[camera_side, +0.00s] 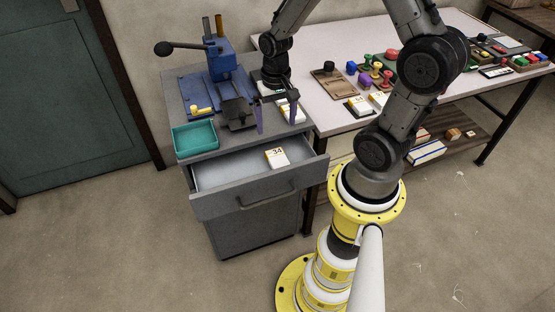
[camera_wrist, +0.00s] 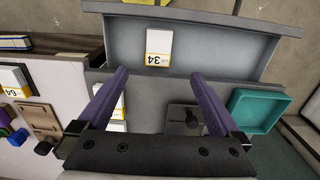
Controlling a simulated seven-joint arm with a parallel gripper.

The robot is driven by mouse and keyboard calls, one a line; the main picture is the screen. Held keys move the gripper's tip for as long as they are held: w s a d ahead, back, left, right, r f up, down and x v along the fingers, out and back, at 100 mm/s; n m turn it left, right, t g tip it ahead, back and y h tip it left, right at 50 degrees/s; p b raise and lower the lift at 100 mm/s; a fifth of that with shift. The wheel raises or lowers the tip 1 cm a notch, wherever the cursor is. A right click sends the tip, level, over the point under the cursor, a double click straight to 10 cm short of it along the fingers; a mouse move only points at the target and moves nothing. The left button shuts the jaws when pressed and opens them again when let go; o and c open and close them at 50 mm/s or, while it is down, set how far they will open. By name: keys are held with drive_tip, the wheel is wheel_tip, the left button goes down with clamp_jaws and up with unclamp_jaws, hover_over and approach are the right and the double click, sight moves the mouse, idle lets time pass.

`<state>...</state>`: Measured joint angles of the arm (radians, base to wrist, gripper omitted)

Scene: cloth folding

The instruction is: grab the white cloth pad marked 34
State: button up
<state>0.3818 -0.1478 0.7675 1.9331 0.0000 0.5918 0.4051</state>
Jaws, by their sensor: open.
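The white cloth pad marked 34 (camera_side: 277,158) lies flat in the open drawer (camera_side: 240,202) of the grey cabinet, toward the right side. It has a yellow edge band with the black number. The wrist view shows the two fingers (camera_wrist: 160,73) wide apart.
Another white pad (camera_wrist: 118,112) lies on the cabinet top by one finger. A blue lever press (camera_side: 222,65) and a teal tray (camera_side: 196,136) also stand there. The table at right holds several stamps, a wooden tray (camera_side: 330,82) and more pads (camera_side: 358,107). The drawer's left part is bare.

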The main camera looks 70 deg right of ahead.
hover_over(277, 156)
drive_tip(key=f, duration=0.8)
drive_tip(key=shift+s+a, duration=0.1)
drive_tip(key=shift+a, duration=0.25)
drive_tip(key=shift+d+f, duration=0.15)
drive_tip(key=shift+f, duration=1.2)
drive_tip(key=shift+d+f, duration=0.1)
drive_tip(key=shift+f, duration=1.2)
drive_tip(key=c, duration=1.4)
drive_tip(key=shift+r, duration=0.1)
